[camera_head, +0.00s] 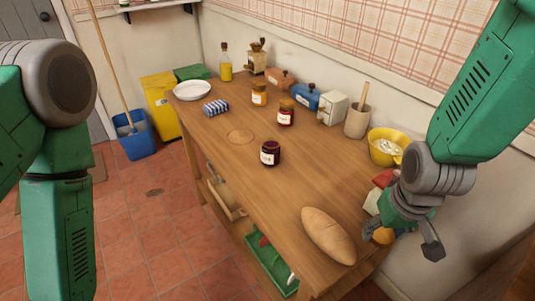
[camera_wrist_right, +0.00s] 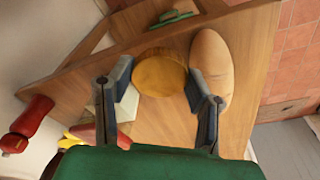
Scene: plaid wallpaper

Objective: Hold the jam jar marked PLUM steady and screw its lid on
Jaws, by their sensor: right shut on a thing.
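A dark purple jam jar (camera_head: 270,154) with a white label stands upright near the middle of the wooden table; its label is too small to read, and its top looks dark with no lid on it. My right gripper (camera_head: 405,238) is over the table's near right end, beside the bread. It is shut on a round golden-brown lid (camera_wrist_right: 160,73), held between the two fingers in the right wrist view (camera_wrist_right: 163,90). In the head view the lid (camera_head: 383,236) shows as a small orange patch. My left arm shows at the left, but its gripper is out of frame.
A loaf (camera_head: 328,235) lies at the table's near end. A yellow bowl (camera_head: 385,148) and a utensil crock (camera_head: 357,121) line the wall side.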

